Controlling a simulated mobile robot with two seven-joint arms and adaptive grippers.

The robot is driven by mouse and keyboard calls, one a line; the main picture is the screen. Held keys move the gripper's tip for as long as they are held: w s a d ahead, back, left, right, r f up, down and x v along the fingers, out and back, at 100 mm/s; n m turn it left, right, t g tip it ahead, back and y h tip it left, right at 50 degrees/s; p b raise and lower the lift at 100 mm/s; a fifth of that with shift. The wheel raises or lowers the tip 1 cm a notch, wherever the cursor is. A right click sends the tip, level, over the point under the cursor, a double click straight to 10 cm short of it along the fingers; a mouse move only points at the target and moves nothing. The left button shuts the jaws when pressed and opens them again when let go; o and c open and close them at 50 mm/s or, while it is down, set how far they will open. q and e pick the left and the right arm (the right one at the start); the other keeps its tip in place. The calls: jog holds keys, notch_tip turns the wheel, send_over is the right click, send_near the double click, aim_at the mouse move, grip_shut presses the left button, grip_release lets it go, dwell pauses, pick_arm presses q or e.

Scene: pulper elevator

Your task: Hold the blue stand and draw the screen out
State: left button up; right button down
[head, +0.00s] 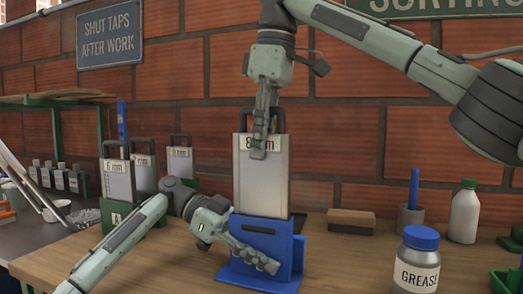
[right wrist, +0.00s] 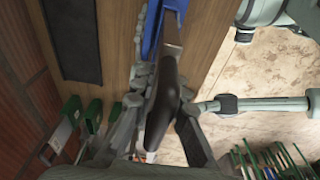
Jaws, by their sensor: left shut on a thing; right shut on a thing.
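The grey screen (head: 262,185) with an "8 mm" label and a dark handle (head: 279,118) stands upright at the blue stand (head: 285,245) on the bench. Its lower edge meets the stand's top; how deep it sits is hidden. My right gripper (head: 261,140) comes from above and is shut on the screen's handle, also seen in the right wrist view (right wrist: 168,105). My left gripper (head: 263,262) is low at the stand's front and is shut on the stand. The blue stand also shows in the right wrist view (right wrist: 152,28).
Several other screens (head: 117,180) in green stands are at the left. A brush-like block (head: 351,221), a cup (head: 410,218) with a blue rod, a white bottle (head: 464,215) and a grease jar (head: 416,265) are at the right. A brick wall (head: 340,150) closes the back.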

aim_at(234, 232)
jog(key=shift+r, duration=3.3)
pick_arm(q)
jog(key=o, duration=1.4)
jog(key=shift+c, duration=0.2)
jog(key=v, duration=0.7)
jog(key=shift+w+a+r, duration=0.1)
jog(key=shift+a, duration=0.15)
jog(key=shift+r, duration=0.1)
pick_arm(e)
jog(key=shift+r, duration=0.1)
